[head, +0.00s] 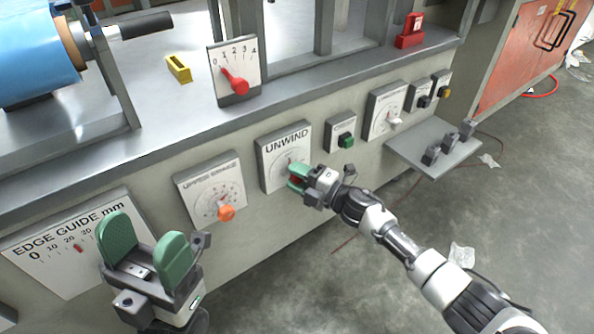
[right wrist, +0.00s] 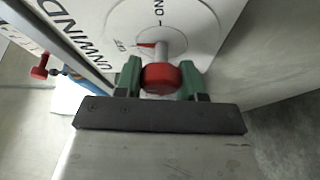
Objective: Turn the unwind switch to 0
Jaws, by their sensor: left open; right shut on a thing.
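The unwind panel (head: 273,168) is a grey plate with a round white dial on the machine's front. Its red switch knob (right wrist: 161,78) shows in the right wrist view, on a pale shaft, with a red pointer beside it on the dial (right wrist: 180,22). My right gripper (head: 299,178) is at this panel, and its green fingers are shut on the red knob, one on each side. The pointer's exact mark cannot be read clearly. My left gripper (head: 146,252) is open and empty in front of the edge guide panel (head: 62,240).
The upper brake panel with an orange knob (head: 226,212) is left of the unwind panel. A green button (head: 347,140) and another dial panel (head: 385,106) are to the right. A small shelf (head: 415,145) juts out there. A red lever (head: 236,82) stands above.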

